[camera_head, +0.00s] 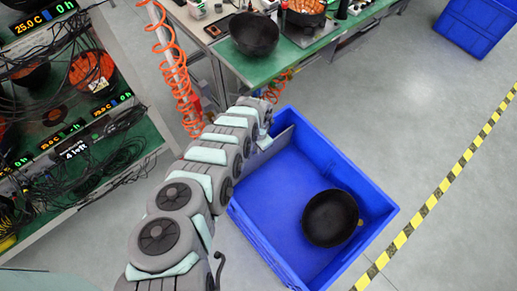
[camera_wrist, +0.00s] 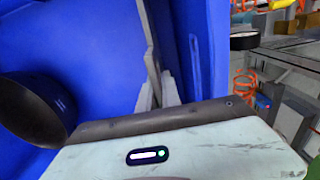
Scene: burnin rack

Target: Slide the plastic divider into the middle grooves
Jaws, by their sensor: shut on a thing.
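The plastic divider is a thin grey plate (camera_head: 281,139) at the far left end of the blue crate (camera_head: 350,162) in the head view, partly hidden by my arm. In the wrist view the divider (camera_wrist: 150,40) shows nearly edge-on, running up from between the fingers. My gripper (camera_wrist: 157,92) is shut on it, with blue crate walls around. I cannot make out the grooves, or whether the divider sits in any. A black round bowl (camera_head: 330,218) lies in the crate toward its near right end; it also shows at the left of the wrist view (camera_wrist: 32,108).
A green-topped workbench (camera_head: 236,62) with another black bowl (camera_head: 254,33) stands behind the crate. An orange coiled hose (camera_head: 172,60) hangs beside it. A rack with cables (camera_head: 95,140) stands at the left. The floor right of the crate is clear up to yellow-black tape (camera_head: 450,178).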

